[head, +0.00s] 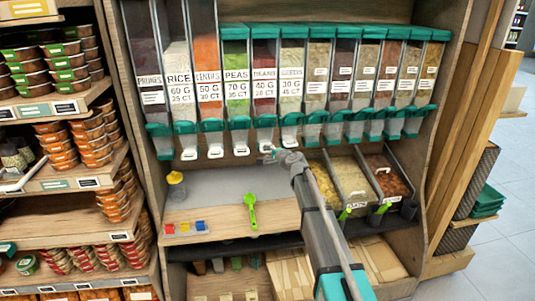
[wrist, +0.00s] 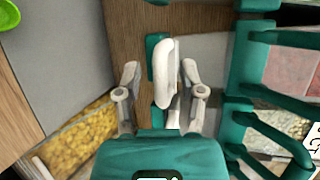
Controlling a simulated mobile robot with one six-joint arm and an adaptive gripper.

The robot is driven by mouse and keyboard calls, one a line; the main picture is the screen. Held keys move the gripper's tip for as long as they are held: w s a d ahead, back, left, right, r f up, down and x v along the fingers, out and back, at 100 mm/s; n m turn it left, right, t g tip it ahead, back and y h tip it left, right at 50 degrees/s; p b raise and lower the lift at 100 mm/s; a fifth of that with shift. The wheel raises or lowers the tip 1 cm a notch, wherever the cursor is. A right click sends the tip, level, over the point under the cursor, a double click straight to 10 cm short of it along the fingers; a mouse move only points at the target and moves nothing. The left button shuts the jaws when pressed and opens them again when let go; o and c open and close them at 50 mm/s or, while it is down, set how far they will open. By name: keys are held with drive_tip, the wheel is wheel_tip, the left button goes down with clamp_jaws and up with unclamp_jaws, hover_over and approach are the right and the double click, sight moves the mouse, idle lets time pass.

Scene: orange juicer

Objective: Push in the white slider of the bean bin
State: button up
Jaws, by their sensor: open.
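The bean bin (head: 264,66) is a clear column of dark red beans with a teal lid and teal spout, in the row at the back. Its white slider, low on the spout, is hard to separate from my gripper (head: 269,154) in the head view. In the wrist view a white slider (wrist: 164,72) on a teal spout stands between the two fingertips of my gripper (wrist: 160,75). The fingers are spread, one on each side of it. I cannot tell whether they touch it.
Neighbouring spouts with white sliders (head: 241,151) stand close on both sides. Below are a counter (head: 215,185) with a green scoop (head: 251,211), a yellow-topped jar (head: 176,184) and small coloured blocks (head: 185,227). Open food trays (head: 352,177) lie to the right.

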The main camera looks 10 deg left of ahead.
clamp_jaws()
idle(0.3)
drive_tip(key=shift+w+a+r, duration=0.1)
drive_tip(key=shift+w+a, duration=0.2)
drive_tip(key=shift+w, duration=0.75)
drive_tip(key=shift+w+a, duration=0.25)
drive_tip(key=shift+w, duration=0.75)
unclamp_jaws()
drive_tip(key=shift+s, duration=0.2)
